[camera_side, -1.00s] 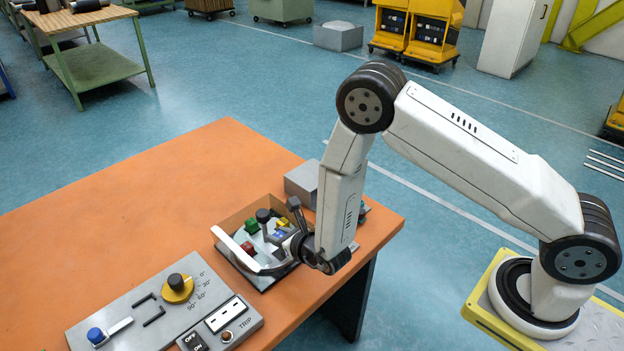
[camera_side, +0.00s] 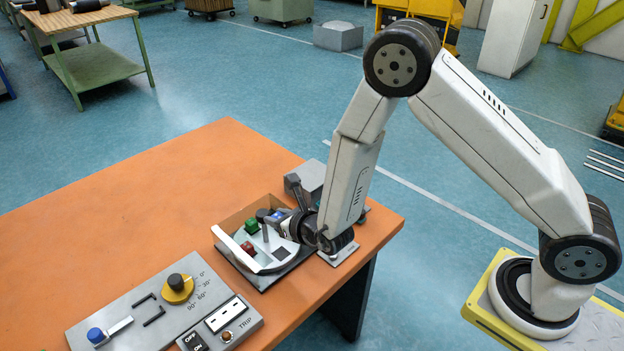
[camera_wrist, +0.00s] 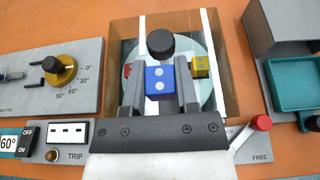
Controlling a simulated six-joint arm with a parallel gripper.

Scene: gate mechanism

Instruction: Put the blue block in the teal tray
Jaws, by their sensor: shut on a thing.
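The blue block (camera_wrist: 160,77), with pale dots, sits between the fingers of my gripper (camera_wrist: 159,84) in the wrist view. My gripper is shut on it. In the side view the blue block (camera_side: 279,214) is held above the gate box, next to a black knob (camera_side: 263,215). The teal tray (camera_wrist: 295,84) is at the right in the wrist view, and its visible floor is empty. In the side view my arm hides most of the tray.
The open-topped box (camera_side: 233,216) has a round plate with a green block (camera_side: 251,226), a red block (camera_side: 248,249) and a yellow block (camera_wrist: 201,66). A red-tipped lever (camera_wrist: 262,122) stands beside it. A grey housing (camera_side: 308,177) stands behind. A control panel (camera_side: 165,310) is at the front left.

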